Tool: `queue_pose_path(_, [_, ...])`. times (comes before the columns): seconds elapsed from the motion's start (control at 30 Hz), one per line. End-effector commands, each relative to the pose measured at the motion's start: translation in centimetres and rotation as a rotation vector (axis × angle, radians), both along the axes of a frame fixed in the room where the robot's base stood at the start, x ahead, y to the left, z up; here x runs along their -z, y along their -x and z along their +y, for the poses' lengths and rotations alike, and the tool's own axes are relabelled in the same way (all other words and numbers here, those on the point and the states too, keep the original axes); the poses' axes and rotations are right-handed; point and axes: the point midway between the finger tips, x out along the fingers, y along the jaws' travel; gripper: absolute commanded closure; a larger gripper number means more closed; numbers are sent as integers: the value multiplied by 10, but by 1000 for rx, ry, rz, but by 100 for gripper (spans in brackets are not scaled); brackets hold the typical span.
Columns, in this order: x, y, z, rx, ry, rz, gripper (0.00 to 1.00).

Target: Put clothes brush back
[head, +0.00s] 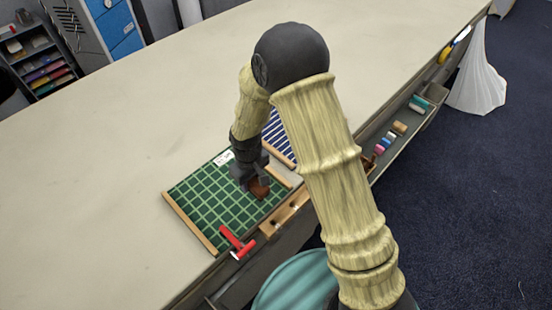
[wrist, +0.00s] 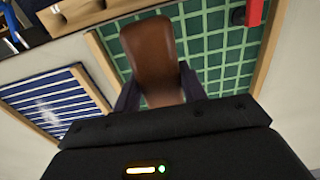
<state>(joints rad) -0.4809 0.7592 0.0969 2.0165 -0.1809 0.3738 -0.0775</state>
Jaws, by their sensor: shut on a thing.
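The clothes brush, a brown rounded wooden piece (head: 260,189), is held between the fingers of my gripper (head: 254,180) over the right part of a green gridded mat (head: 205,205). In the wrist view the brush (wrist: 153,50) stands out between the two dark fingers of my gripper (wrist: 160,92), with the green mat (wrist: 210,45) behind it. My gripper is shut on the brush. The brush's underside is hidden, and I cannot tell whether it touches the mat.
A red-handled tool (head: 238,244) lies at the mat's front corner. A wooden holder with holes (head: 284,217) sits along the table edge. A blue striped mat (head: 278,132) lies behind. A side trough holds several spools (head: 385,142). The table's left (head: 90,195) is clear.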

Motion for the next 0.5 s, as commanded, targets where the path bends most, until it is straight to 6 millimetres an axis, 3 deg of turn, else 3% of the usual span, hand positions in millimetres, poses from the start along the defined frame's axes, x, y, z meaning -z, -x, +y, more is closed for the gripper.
queue_pose_path(0.17, [7, -21, -41, 148, 1, 2, 87])
queue_pose_path(0.33, [20, -46, -114, 399, 0, 4, 87])
queue_pose_path(0.5, [31, -59, -189, 651, 0, 3, 87])
